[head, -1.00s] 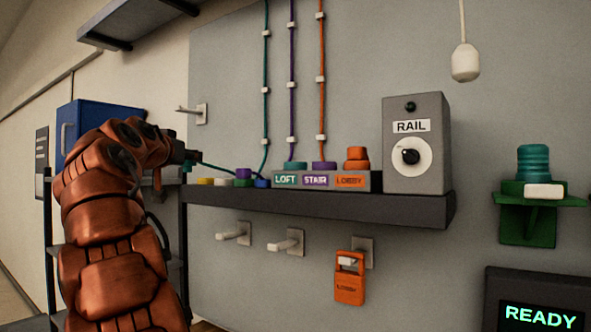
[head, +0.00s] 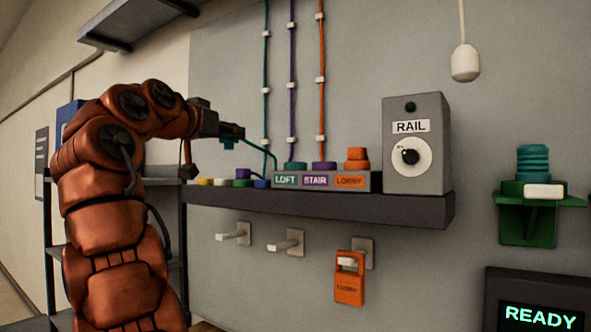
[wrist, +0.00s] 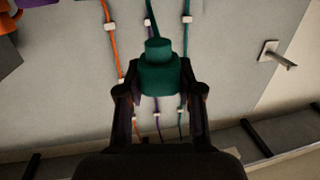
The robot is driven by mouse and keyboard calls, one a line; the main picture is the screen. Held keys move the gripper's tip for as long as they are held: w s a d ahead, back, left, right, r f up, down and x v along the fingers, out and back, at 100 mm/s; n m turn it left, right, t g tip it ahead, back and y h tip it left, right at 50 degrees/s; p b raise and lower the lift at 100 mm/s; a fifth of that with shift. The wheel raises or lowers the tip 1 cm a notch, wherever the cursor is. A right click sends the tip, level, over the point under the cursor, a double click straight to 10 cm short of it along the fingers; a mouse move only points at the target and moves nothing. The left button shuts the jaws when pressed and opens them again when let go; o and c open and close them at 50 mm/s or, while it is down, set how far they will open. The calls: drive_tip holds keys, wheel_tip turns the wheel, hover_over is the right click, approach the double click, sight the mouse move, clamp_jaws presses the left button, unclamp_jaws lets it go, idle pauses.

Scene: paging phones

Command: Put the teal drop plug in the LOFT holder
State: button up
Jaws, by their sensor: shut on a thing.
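My gripper (head: 236,131) is above the left part of the dark shelf, left of and higher than the LOFT holder. In the wrist view, my gripper (wrist: 159,85) is shut on the teal drop plug (wrist: 158,72), with one finger on each side. In the head view a small part of the teal plug (head: 227,141) shows below the fingers, clear of the shelf. A teal cord (head: 262,148) runs from it to the right. The LOFT holder (head: 285,181) is the left section of a grey block, with a teal piece (head: 294,165) at its top.
STAIR (head: 316,181) and LOBBY (head: 349,181) sections adjoin LOFT, with purple and orange pieces on top. Several small coloured pieces (head: 242,178) sit left of the block. The RAIL box (head: 417,145) stands to the right. Teal, purple and orange cords run up the wall behind.

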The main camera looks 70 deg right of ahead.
drive_tip(key=shift+s+a+r+m+g, duration=0.95)
drive_tip(key=shift+s+a+g, duration=0.45)
drive_tip(key=shift+s, duration=2.65)
drive_tip(key=d+p, duration=0.1)
drive_tip(key=d, duration=0.4)
drive_tip(key=s+d+f+p, duration=0.1)
drive_tip(key=d, duration=0.5)
drive_tip(key=s+d+p, duration=0.1)
drive_tip(key=d, duration=0.4)
drive_tip(key=shift+s+d+f, duration=0.15)
drive_tip(key=shift+s+f, duration=0.05)
drive_tip(key=shift+f, duration=0.65)
drive_tip(key=shift+f+b, duration=0.35)
drive_tip(key=shift+f, duration=0.9)
drive_tip(key=o, duration=1.2)
drive_tip(key=shift+c, duration=0.2)
